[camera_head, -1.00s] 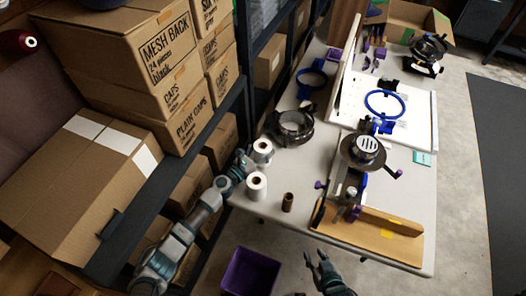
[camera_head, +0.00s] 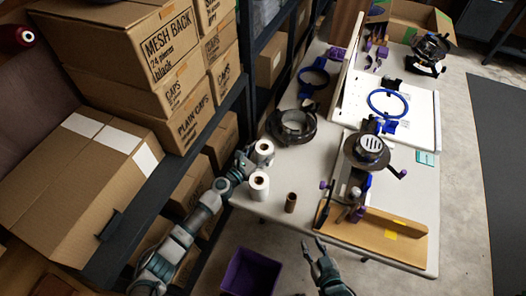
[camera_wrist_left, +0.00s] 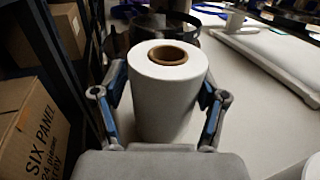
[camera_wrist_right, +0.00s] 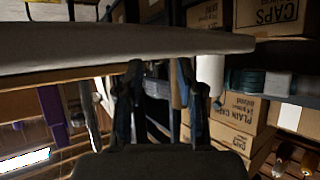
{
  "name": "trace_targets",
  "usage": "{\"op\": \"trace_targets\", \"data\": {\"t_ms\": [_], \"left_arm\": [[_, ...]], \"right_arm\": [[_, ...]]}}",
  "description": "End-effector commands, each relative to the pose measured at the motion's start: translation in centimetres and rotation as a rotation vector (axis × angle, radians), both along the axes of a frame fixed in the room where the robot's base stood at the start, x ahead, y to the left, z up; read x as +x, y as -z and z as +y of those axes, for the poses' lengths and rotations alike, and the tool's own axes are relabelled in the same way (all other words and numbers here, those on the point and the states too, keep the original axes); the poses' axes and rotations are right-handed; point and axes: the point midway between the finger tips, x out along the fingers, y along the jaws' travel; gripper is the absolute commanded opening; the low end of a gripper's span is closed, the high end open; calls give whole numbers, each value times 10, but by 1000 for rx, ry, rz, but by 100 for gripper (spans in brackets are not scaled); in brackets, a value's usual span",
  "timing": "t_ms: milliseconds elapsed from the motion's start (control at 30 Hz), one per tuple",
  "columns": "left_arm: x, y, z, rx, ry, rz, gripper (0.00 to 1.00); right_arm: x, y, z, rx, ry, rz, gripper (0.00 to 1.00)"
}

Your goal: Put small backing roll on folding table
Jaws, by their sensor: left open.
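Two white rolls with brown cores stand upright on the left edge of the folding table (camera_head: 330,160). The farther white roll (camera_head: 264,147) stands between the spread fingers of my left gripper (camera_head: 243,163). In the left wrist view this roll (camera_wrist_left: 168,100) fills the space between the fingers (camera_wrist_left: 160,108), which look apart from its sides. The nearer white roll (camera_head: 259,187) is beside it, and its edge shows at the lower right of the left wrist view (camera_wrist_left: 302,170). My right gripper (camera_head: 313,246) is open and empty, below the table's front edge.
A brown tube (camera_head: 291,203) stands right of the rolls. A black ring-shaped device (camera_head: 292,126) lies behind them, and a press (camera_head: 367,152) stands to the right. A purple bin (camera_head: 250,272) is on the floor. Shelves with cardboard boxes (camera_head: 165,45) flank the left.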

Motion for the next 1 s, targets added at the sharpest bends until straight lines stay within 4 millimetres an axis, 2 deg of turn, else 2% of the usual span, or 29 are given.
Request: {"op": "trace_targets", "data": {"t_ms": [133, 600, 767, 1000], "left_arm": [[-3, -4, 1, 2, -1, -1, 72], [-50, -4, 42, 1, -1, 0, 72], [-56, -2, 48, 3, 0, 0, 72], [-56, -2, 48, 3, 0, 0, 72]], "right_arm": [[-7, 4, -2, -12, 2, 49, 38], [-77, 41, -29, -122, 20, 484, 38], [-86, 46, -32, -134, 22, 534, 38], [-87, 47, -33, -134, 23, 540, 38]]}}
